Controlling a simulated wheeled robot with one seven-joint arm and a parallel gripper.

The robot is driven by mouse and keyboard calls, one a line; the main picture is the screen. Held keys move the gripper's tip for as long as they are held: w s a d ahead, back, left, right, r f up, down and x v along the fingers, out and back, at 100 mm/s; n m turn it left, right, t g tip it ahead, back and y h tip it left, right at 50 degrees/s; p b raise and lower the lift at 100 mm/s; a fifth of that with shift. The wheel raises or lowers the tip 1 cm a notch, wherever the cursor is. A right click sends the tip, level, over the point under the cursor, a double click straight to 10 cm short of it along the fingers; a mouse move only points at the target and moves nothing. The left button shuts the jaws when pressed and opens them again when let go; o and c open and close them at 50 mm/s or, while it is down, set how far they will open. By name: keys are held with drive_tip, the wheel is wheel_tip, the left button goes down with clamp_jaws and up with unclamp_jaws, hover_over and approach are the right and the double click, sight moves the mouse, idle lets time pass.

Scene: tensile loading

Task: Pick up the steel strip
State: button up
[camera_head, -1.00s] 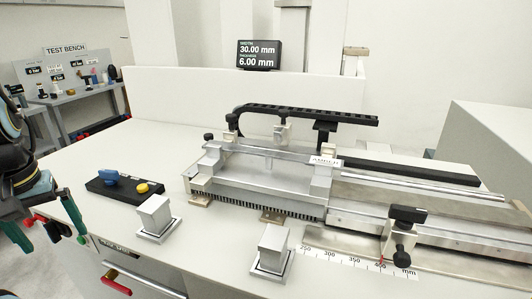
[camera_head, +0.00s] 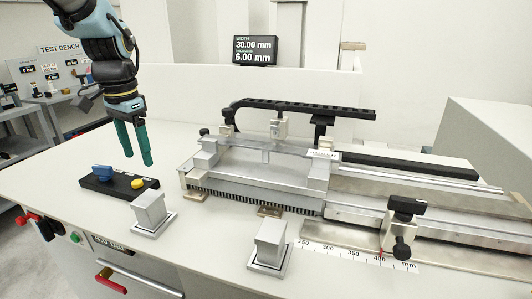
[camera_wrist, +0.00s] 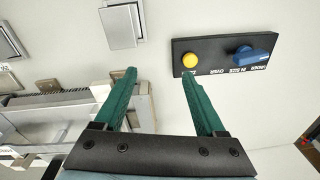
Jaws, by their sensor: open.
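My gripper (camera_head: 138,158) is open and empty, its green fingers pointing down above the table's left side, near the black switch box. In the wrist view my gripper (camera_wrist: 158,73) has nothing between its fingers. The steel strip cannot be told apart for certain. A long flat grey metal piece (camera_head: 430,191) lies along the right of the metal fixture (camera_head: 258,176), and a thin bar (camera_head: 265,153) spans the fixture between its end blocks. My gripper is well left of both and touches neither.
The black box (camera_head: 120,187) has a blue knob and a yellow button. Two square metal blocks (camera_head: 150,212) (camera_head: 270,244) stand at the table's front. A black arched rail (camera_head: 300,109) rises behind the fixture. A clamp with a black knob (camera_head: 402,225) stands at right. The table's back left is clear.

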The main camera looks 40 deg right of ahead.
drive_tip(key=s+d+r+m, duration=0.1)
drive_tip(key=d+m, duration=0.1)
drive_tip(key=d, duration=0.2)
drive_tip(key=s+d+r+m, duration=0.1)
drive_tip(key=d+r+m, duration=0.1)
drive_tip(key=d, duration=0.3)
drive_tip(key=s+d+r+m+b, duration=0.1)
drive_tip(key=d+m, duration=0.2)
drive_tip(key=d, duration=0.2)
drive_tip(key=shift+r, duration=0.15)
drive_tip(key=s+d+r+m+b, duration=0.1)
drive_tip(key=s+d+r+m, duration=0.5)
drive_tip(key=s+d+m, duration=0.45)
drive_tip(key=n, duration=0.2)
hover_over(266, 146)
drive_tip(key=shift+g, duration=0.4)
drive_tip(key=f, duration=0.5)
drive_tip(key=shift+w+a+p, duration=0.15)
drive_tip(key=shift+a+p, duration=0.05)
drive_tip(key=shift+p, duration=0.2)
drive_tip(key=shift+s+d+f+p, duration=0.1)
drive_tip(key=shift+f+p, duration=0.45)
drive_tip(key=shift+f, duration=0.8)
drive_tip(key=shift+s+d+f+p, duration=0.1)
drive_tip(key=shift+f+p, duration=0.45)
drive_tip(key=shift+f, duration=0.8)
drive_tip(key=shift+c, duration=0.4)
clamp_jaws()
drive_tip(key=shift+r, duration=0.1)
